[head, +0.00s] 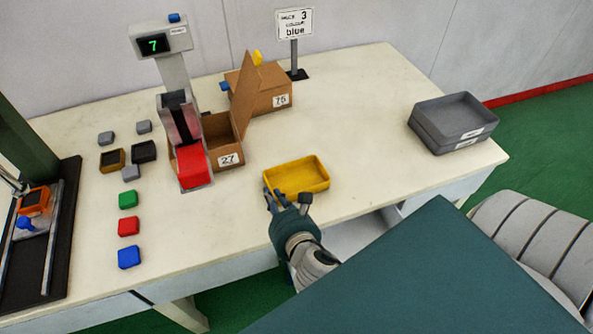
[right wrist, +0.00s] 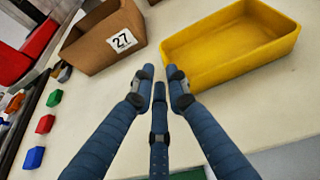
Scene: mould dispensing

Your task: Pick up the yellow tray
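The yellow tray (head: 305,187) lies empty and upright on the table near its front edge. It also shows in the right wrist view (right wrist: 245,66), at the upper right. My right gripper (head: 287,199) is at the near side of the tray, close to its front left corner. In the right wrist view the fingers of this gripper (right wrist: 159,82) are spread apart with nothing between them, and the tray is beyond and to the right of them. Whether a finger touches the tray cannot be told. My left gripper is not in view.
A cardboard box marked 27 (head: 229,160) and a red dispenser chute (head: 192,166) stand left of the tray. Stacked grey trays (head: 432,137) are at the right. Green, red and blue blocks (head: 129,257) lie at the left. The table between yellow and grey trays is clear.

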